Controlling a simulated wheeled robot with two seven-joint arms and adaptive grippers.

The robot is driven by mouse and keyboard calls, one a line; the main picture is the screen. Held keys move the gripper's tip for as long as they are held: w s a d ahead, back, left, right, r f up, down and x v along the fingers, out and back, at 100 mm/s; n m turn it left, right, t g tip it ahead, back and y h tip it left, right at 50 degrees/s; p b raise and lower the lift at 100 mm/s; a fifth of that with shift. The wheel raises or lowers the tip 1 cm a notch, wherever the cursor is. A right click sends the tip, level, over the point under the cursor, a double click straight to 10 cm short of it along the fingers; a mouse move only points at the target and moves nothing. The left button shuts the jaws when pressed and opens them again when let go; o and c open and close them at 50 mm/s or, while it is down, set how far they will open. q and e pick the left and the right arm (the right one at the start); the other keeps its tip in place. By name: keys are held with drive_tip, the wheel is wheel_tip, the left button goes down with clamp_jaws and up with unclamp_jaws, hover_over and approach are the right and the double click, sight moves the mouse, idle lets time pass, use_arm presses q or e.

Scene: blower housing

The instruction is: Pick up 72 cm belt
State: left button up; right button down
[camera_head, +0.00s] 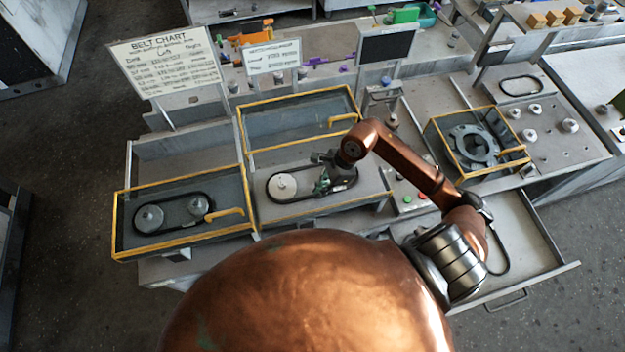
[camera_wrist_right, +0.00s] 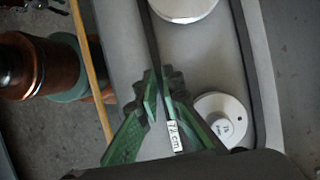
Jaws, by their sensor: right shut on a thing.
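A black belt (camera_head: 355,183) lies as a long loop around two pulleys in the middle yellow-framed station; it also shows in the right wrist view (camera_wrist_right: 257,90). A small white tag (camera_wrist_right: 175,136) on it reads like 72 cm, its first digit unclear. My right gripper (camera_head: 322,186) is over this station. In the right wrist view its green fingers (camera_wrist_right: 162,97) are shut on the belt's left strand. A larger pale pulley (camera_head: 282,186) sits at the loop's left end, and a smaller pulley (camera_wrist_right: 220,119) shows close to the fingers. My left gripper is not in view.
The left station (camera_head: 178,240) holds another belt around two pulleys. A yellow-framed guard (camera_head: 300,104) stands raised behind the middle station. A belt chart (camera_head: 166,64) stands behind. At right are a blower housing (camera_head: 473,146), a loose belt (camera_head: 520,86) and an open drawer (camera_head: 530,250).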

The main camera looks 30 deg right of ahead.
idle(0.3)
drive_tip(key=shift+r+b, duration=0.45)
drive_tip(key=shift+r, duration=0.1)
wheel_tip(320, 180, up, 2)
drive_tip(key=shift+a+r+b, duration=0.15)
drive_tip(key=shift+b, duration=0.45)
drive_tip(key=s+a+r, duration=0.4)
drive_tip(key=a+r, duration=0.1)
drive_tip(key=r, duration=0.2)
drive_tip(key=s+a+r, duration=0.5)
drive_tip(key=r, duration=0.2)
drive_tip(key=shift+a+r, duration=0.25)
drive_tip(key=shift+r, duration=0.05)
